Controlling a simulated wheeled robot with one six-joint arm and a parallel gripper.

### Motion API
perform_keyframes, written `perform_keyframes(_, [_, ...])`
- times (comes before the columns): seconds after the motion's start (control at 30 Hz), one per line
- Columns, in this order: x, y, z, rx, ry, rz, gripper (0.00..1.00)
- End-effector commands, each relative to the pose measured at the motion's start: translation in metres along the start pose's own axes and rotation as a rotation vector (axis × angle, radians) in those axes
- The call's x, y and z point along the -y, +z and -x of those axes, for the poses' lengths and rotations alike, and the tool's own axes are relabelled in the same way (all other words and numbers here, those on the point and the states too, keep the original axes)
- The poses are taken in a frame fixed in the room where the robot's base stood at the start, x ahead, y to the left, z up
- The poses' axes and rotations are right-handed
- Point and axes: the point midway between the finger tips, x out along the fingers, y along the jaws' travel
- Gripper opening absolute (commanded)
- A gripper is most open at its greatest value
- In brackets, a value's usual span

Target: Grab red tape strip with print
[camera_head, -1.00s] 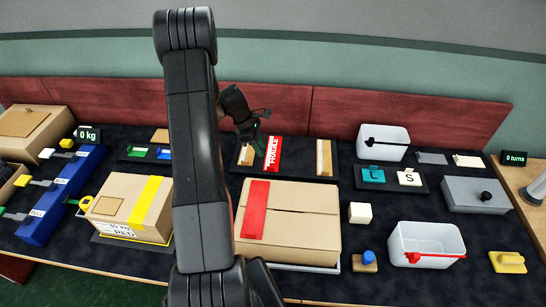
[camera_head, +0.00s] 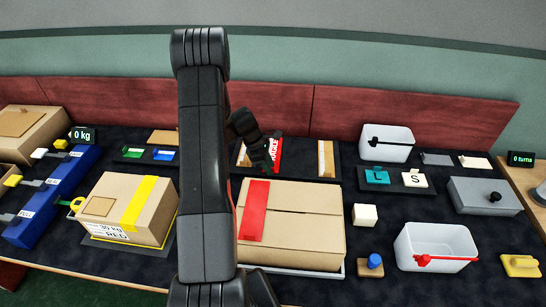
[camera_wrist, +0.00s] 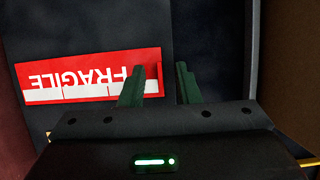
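The red tape strip with white FRAGILE print (camera_head: 278,148) lies on a dark tray behind the large cardboard box. My gripper (camera_head: 268,160) is over its near part and hides some of it. In the wrist view the strip (camera_wrist: 88,76) runs leftward from my gripper (camera_wrist: 160,75), its print upside down. My two green fingers are open and apart. A small raised red tab at the strip's right end stands between them; I cannot tell if either finger touches it.
A plain red strip (camera_head: 253,210) lies on the large cardboard box (camera_head: 310,225) in front. Brown strips (camera_head: 326,158) lie on the tray beside the printed one. White bins (camera_head: 388,142) and a grey box (camera_head: 490,195) stand to the right; a blue block (camera_head: 55,195) is left.

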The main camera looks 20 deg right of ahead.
Motion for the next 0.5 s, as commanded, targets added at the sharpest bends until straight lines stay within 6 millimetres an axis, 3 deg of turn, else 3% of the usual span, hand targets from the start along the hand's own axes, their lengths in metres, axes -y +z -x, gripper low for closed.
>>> perform_keyframes(0.03, [0.0, 0.0, 0.0002, 0.0, 0.0, 0.0, 0.2])
perform_keyframes(0.13, [0.0, 0.0, 0.0002, 0.0, 0.0, 0.0, 0.01])
perform_keyframes(0.5, [0.0001, -0.0001, 0.0003, 0.0, 0.0, 0.0, 0.0])
